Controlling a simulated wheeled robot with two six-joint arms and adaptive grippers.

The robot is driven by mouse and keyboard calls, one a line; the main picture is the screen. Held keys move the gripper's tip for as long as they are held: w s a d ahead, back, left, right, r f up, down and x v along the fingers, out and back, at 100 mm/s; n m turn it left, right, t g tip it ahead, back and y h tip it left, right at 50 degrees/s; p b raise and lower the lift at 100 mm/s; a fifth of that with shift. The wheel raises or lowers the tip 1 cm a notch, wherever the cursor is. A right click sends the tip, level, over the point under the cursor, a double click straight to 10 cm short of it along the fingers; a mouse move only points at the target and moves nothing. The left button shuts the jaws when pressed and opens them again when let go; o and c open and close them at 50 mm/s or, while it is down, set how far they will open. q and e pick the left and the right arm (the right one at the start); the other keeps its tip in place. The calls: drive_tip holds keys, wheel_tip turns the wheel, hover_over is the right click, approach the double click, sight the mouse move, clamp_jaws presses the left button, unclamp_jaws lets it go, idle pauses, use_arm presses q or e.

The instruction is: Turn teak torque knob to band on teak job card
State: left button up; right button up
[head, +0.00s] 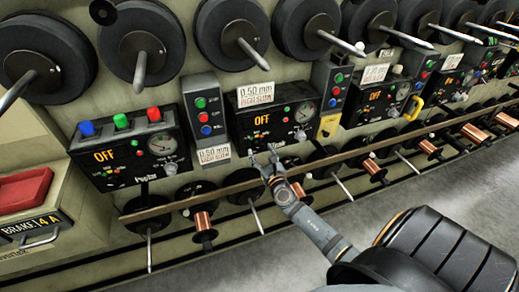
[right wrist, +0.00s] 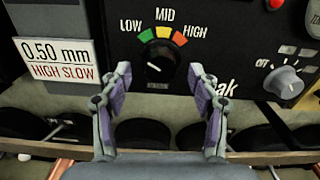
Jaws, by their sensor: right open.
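The teak torque knob (right wrist: 158,68) is a round black dial on a dark panel, below a coloured arc marked LOW, MID and HIGH. A short pale mark shows on its left side, off the coloured arc. My right gripper (right wrist: 160,72) is open, a finger to either side of the knob in the picture; contact is not visible. In the head view my right gripper (head: 265,157) is at the lower edge of the teak panel (head: 282,117), hiding the knob. A job card (right wrist: 58,60) left of the knob reads 0.50 mm HIGH SLOW. My left gripper is not in view.
A grey selector knob (right wrist: 284,82) sits right of the torque knob. A similar card (head: 255,91) is above the panel. A rail (head: 335,158) with copper spools runs below. A neighbouring panel (head: 130,152) has coloured caps on top.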

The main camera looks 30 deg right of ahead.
drive_tip(key=shift+x, duration=0.95)
drive_tip(key=c, duration=1.2)
